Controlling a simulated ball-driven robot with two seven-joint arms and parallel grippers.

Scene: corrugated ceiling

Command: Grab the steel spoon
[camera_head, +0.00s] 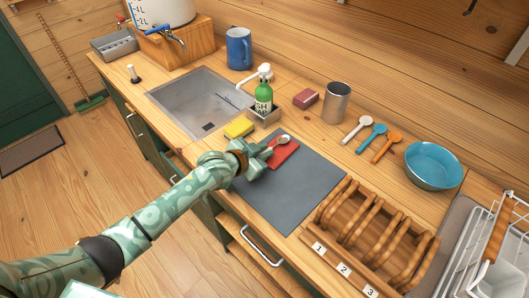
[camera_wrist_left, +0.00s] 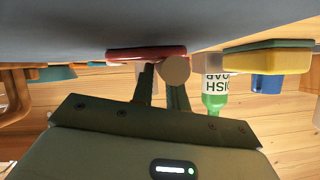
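The steel spoon (camera_head: 284,139) lies at the red spoon rest (camera_head: 284,154) on the dark grey mat; its round end shows and its handle runs toward my left gripper. My left gripper (camera_head: 264,154) is low over the rest and hides part of the spoon. In the left wrist view, which is upside down, the two fingers (camera_wrist_left: 163,82) stand close together with a narrow gap. A round tan-grey end (camera_wrist_left: 175,70), probably the spoon's, shows at the fingertips by the red rest (camera_wrist_left: 140,53). I cannot tell whether the fingers grip it. My right gripper is not in view.
A yellow sponge (camera_head: 239,127) and green soap bottle (camera_head: 263,97) stand beyond the gripper by the sink (camera_head: 188,92). White, blue and orange spoons (camera_head: 387,147) lie at the back. A wooden rack (camera_head: 363,240) is at right. The grey mat (camera_head: 282,200) has free room in front.

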